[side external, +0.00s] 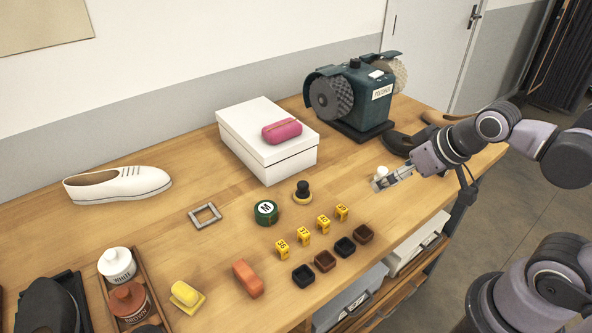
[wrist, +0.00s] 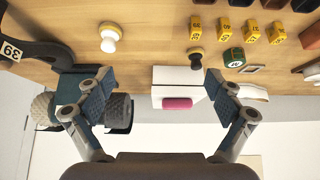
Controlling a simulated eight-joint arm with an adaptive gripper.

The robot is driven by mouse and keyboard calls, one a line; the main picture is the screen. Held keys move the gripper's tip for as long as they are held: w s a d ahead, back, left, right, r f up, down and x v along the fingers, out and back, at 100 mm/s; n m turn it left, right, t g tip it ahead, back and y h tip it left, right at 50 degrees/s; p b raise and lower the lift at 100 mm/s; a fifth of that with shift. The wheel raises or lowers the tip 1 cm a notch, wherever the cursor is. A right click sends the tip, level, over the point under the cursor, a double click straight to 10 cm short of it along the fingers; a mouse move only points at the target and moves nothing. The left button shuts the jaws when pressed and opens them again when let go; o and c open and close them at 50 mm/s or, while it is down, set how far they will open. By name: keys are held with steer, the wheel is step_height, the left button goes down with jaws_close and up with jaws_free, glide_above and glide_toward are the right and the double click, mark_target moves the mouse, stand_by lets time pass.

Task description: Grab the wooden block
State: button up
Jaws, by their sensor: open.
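No plain wood-coloured block stands out. The nearest match is an orange-brown block (side external: 247,278) lying at the front of the table in the side view; I cannot tell if it is wood. Small dark brown cubes (side external: 325,261) sit to its right. My gripper (side external: 392,182) is at the right part of the table, well away from the orange-brown block. In the wrist view my gripper (wrist: 160,84) has its two fingers wide apart with nothing held between them. A white-topped knob (side external: 381,172) stands close by the fingers; it also shows in the wrist view (wrist: 108,40).
A white box (side external: 265,142) with a pink case (side external: 282,131) on top and a green polisher (side external: 353,95) stand behind. A green tin (side external: 266,212), a black-topped knob (side external: 302,192) and yellow number tags (side external: 323,224) occupy the middle. A white shoe (side external: 117,185) is left.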

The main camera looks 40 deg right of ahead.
steer(key=w+a+r+m+g+y, duration=0.1)
steer(key=w+a+r+m+g, duration=0.15)
steer(key=w+a+m, duration=0.4)
steer(key=m+g+h, duration=0.1)
steer(key=m+g, duration=0.4)
steer(key=m, duration=0.6)
glide_above(247, 273)
steer(key=shift+t, duration=0.25)
step_height(247, 273, down, 4)
steer(key=shift+f, duration=5.1)
steer(key=c, duration=1.1)
